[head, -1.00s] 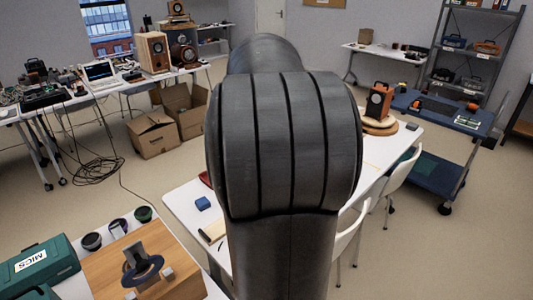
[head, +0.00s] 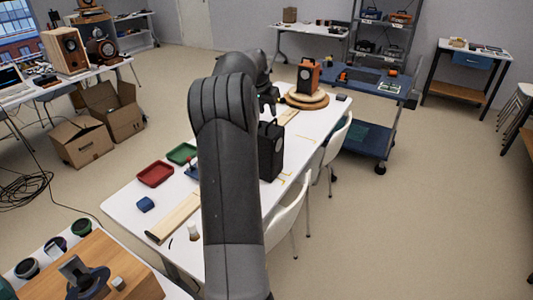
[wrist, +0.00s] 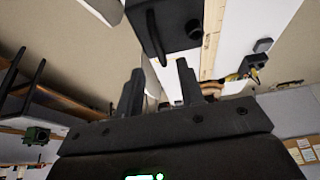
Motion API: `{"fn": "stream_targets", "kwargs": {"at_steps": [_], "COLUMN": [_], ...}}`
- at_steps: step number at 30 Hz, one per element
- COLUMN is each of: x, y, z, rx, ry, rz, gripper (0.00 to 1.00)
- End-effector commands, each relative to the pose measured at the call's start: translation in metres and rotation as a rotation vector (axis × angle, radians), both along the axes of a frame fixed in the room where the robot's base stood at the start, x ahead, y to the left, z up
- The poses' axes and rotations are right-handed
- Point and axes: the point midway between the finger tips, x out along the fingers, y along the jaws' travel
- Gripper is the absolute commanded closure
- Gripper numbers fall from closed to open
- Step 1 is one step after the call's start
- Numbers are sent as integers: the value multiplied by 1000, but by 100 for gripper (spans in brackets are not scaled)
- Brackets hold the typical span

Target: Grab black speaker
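The black speaker (head: 271,152) stands upright on the long white table (head: 130,200), with its left part close to or behind my arm in the head view. It has a handle on top. In the wrist view a dark body with a handle, apparently this speaker (wrist: 170,22), is at the top edge and partly cut off. My gripper (head: 268,106) is above and beyond the speaker in the head view. In the wrist view my gripper (wrist: 161,84) has its two fingers apart with nothing between them.
An orange speaker (head: 308,76) stands on round wooden discs (head: 307,99) at the table's far end. Red (head: 155,174) and green (head: 182,153) trays, a blue block (head: 146,204) and a wooden plank (head: 172,220) lie on the left. White chairs (head: 288,218) line the right side.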

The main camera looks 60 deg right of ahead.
Motion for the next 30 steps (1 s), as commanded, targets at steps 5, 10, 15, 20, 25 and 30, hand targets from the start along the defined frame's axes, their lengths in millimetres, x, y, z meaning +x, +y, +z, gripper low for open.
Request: {"fn": "stream_targets", "kwargs": {"at_steps": [5, 10, 15, 20, 25, 30], "x": [-1, -1, -2, -1, -1, -1], "y": [-10, -15, -26, -32, -32, -32], "z": [-24, -36, -59, -74, -74, -74], "rx": [2, 1, 2, 0, 0, 0], "ry": [1, 1, 1, 0, 0, 0], "rz": [0, 0, 0, 1, 1, 1], "gripper": [65, 65, 65, 65, 65, 77]}}
